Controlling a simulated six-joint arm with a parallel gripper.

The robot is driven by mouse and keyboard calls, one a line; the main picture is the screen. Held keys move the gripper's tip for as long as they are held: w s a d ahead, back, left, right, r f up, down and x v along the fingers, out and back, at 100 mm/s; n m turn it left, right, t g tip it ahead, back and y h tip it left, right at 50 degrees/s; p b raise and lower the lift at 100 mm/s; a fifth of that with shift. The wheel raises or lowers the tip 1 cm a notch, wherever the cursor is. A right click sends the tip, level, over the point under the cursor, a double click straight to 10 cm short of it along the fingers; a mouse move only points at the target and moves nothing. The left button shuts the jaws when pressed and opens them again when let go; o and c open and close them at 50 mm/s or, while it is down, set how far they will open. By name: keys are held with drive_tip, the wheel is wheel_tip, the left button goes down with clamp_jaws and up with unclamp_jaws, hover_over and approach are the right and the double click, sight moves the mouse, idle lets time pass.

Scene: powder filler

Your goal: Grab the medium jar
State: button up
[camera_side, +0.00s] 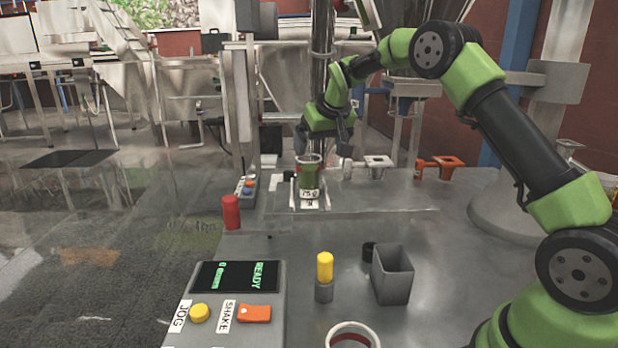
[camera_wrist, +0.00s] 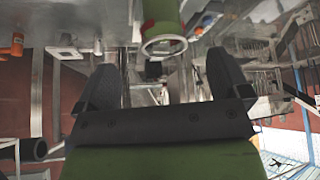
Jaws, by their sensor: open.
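A green jar (camera_side: 309,175) with a red mark near its rim stands upright on a small labelled platform in the side view. I take it as the medium jar, though no size label on it is readable. In the wrist view the jar (camera_wrist: 163,22) shows its round open rim towards the camera, at the top centre. My gripper (camera_side: 325,142) is just above the jar in the side view. In the wrist view my gripper (camera_wrist: 160,68) has its two dark fingers wide apart with nothing between them. The jar lies beyond the fingertips.
A control box (camera_side: 235,300), red cylinder (camera_side: 231,212), yellow-topped cylinder (camera_side: 324,270) and grey square container (camera_side: 392,275) stand in front. A white-rimmed round container (camera_side: 352,336) is at the bottom edge. A white bracket (camera_side: 375,162) and orange bracket (camera_side: 440,164) stand right of the jar.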

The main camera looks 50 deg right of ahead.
sight(313, 160)
drive_tip(key=shift+x, duration=4.75)
drive_tip(key=shift+w+a+r, duration=0.1)
drive_tip(key=shift+w+a, duration=0.05)
drive_tip(key=c, duration=1.2)
drive_tip(key=shift+o, duration=0.2)
